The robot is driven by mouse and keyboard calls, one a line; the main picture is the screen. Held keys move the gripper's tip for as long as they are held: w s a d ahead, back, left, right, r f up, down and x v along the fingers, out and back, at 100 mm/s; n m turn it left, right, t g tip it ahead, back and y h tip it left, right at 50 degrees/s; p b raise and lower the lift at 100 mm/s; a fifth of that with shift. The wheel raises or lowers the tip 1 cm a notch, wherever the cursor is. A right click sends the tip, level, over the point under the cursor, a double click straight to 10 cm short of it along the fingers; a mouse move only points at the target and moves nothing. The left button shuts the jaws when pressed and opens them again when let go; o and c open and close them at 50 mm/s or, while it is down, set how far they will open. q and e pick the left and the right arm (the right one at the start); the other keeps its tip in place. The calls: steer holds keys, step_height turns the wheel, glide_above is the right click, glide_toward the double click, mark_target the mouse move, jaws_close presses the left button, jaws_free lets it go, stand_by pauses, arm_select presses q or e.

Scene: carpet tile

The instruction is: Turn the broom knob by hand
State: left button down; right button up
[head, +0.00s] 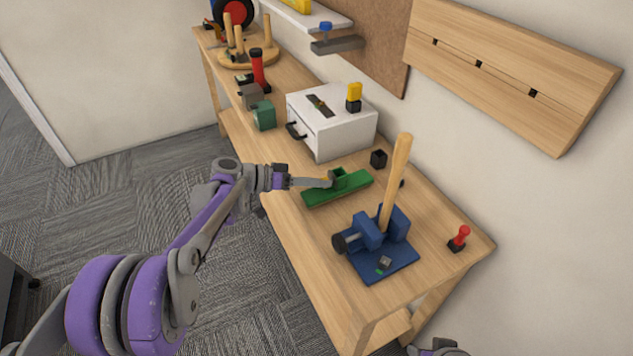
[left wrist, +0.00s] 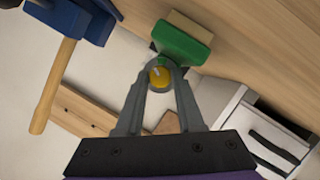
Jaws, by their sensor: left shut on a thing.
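A green broom head (head: 318,194) lies on the wooden workbench, left of the blue vise. My left gripper (head: 330,181) reaches in from the left just above the broom head. In the left wrist view the left gripper (left wrist: 160,80) is shut on the knob, one finger on each side. The knob is mostly hidden by the fingers in the head view. My right gripper's fingers are not seen.
A blue vise (head: 385,265) with an upright wooden handle (head: 396,180) stands right of the broom head. A white drawer box (head: 345,132) stands behind it. A small black holder (head: 378,159) and a red-topped piece (head: 460,238) are nearby. The bench's front left edge is clear.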

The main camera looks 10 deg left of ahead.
arm_select(q)
steer(key=c, duration=0.5)
jaws_free()
steer(key=shift+c, duration=0.2)
